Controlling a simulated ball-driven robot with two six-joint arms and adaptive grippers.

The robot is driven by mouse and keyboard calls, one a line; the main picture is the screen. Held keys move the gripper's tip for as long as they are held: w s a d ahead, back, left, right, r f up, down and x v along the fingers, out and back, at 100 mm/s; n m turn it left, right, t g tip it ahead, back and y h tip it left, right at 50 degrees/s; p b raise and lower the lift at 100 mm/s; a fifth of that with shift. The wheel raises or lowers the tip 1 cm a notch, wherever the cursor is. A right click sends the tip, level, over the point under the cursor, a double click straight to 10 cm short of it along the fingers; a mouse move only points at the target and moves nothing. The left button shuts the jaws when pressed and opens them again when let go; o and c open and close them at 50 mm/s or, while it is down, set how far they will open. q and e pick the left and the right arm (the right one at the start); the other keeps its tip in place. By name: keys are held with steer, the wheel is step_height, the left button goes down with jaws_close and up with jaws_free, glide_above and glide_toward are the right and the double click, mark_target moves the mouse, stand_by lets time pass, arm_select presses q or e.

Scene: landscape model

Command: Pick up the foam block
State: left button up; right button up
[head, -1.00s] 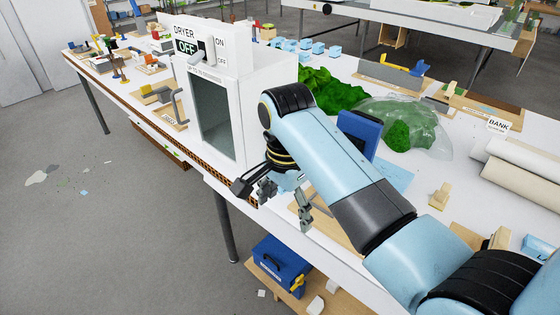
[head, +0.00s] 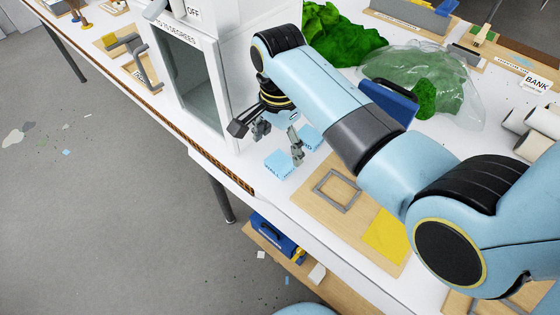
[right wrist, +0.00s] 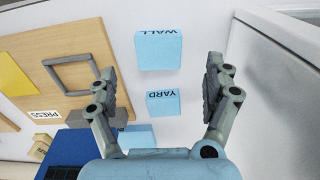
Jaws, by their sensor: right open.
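Light blue blocks stand on the white table. One marked WALL (right wrist: 158,50) lies ahead of my right gripper (right wrist: 160,72) in the right wrist view. One marked YARD (right wrist: 162,103) shows nearer, between the fingers in the picture, with no contact visible. Another blue block (right wrist: 138,137) is partly hidden by the gripper body. In the head view a blue block (head: 279,165) is near the table's front edge, just below my right gripper (head: 280,143), and another (head: 311,137) is to its right. The right gripper is open and empty. My left gripper is not seen.
The white dryer (head: 198,85) stands close left of the right gripper. A wooden board (head: 320,210) with a grey frame (head: 337,190) and yellow square (head: 386,235) lies to the right. A dark blue panel (head: 388,101) and a clear bag (head: 445,75) stand behind my arm.

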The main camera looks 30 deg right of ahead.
mark_target(280, 161)
step_height(280, 161, down, 5)
steer(key=shift+d+r, duration=0.1)
steer(key=shift+r, duration=0.05)
steer(key=shift+f, duration=0.25)
steer(key=shift+c, duration=0.3)
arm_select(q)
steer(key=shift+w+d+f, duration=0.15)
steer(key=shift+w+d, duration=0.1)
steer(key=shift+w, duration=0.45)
arm_select(e)
steer(key=c, duration=0.7)
